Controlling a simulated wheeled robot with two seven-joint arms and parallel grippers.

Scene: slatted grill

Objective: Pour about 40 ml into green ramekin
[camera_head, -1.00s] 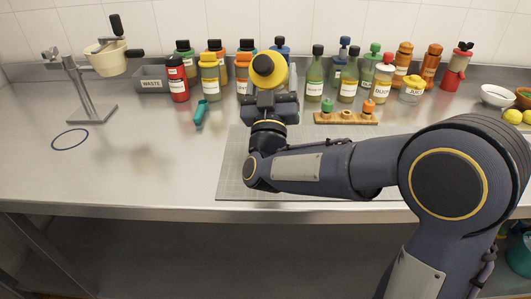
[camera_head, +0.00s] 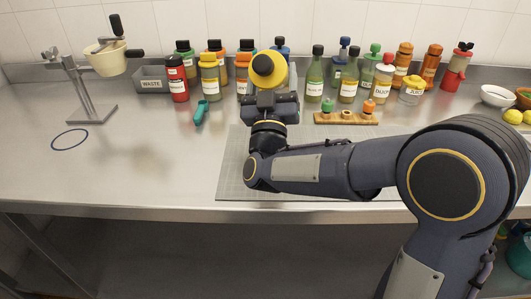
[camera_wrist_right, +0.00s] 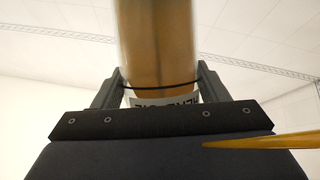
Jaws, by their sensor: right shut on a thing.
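My right gripper (camera_head: 268,95) is shut on a bottle (camera_wrist_right: 157,45), with amber contents and a white label that I can only partly read. In the right wrist view the bottle stands between the two fingers. I cannot make out a green ramekin; my right arm hides part of the mat. My left gripper is not in view.
Several labelled bottles and jars stand along the back wall. A wooden rack (camera_head: 346,118) with small coloured pieces lies behind the grey mat (camera_head: 232,170). A grey WASTE bin (camera_head: 151,79), a teal tool (camera_head: 201,111) and a metal stand (camera_head: 92,105) are left.

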